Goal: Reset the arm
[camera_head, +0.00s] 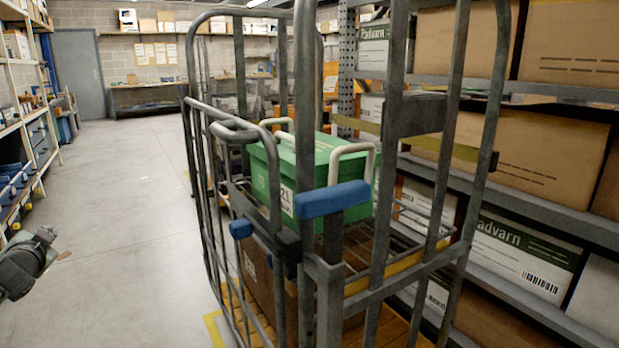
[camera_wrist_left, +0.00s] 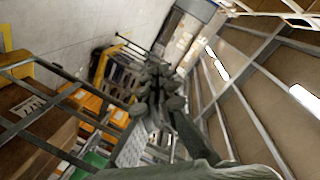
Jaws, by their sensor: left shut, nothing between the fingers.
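My left gripper (camera_head: 45,237) is at the left edge of the head view, over the open aisle floor and apart from the roll cage. In the left wrist view its dark fingers (camera_wrist_left: 158,78) are together, with nothing between them. The rest of the left arm is mostly outside the head view. My right gripper is in neither view.
A grey roll cage (camera_head: 305,95) with blue handles (camera_head: 333,199) stands close in front. It holds a green crate (camera_head: 312,157) and a brown box. Racks with cartons (camera_head: 525,250) line the right; shelves (camera_head: 20,130) line the left. The aisle floor (camera_head: 130,190) is clear.

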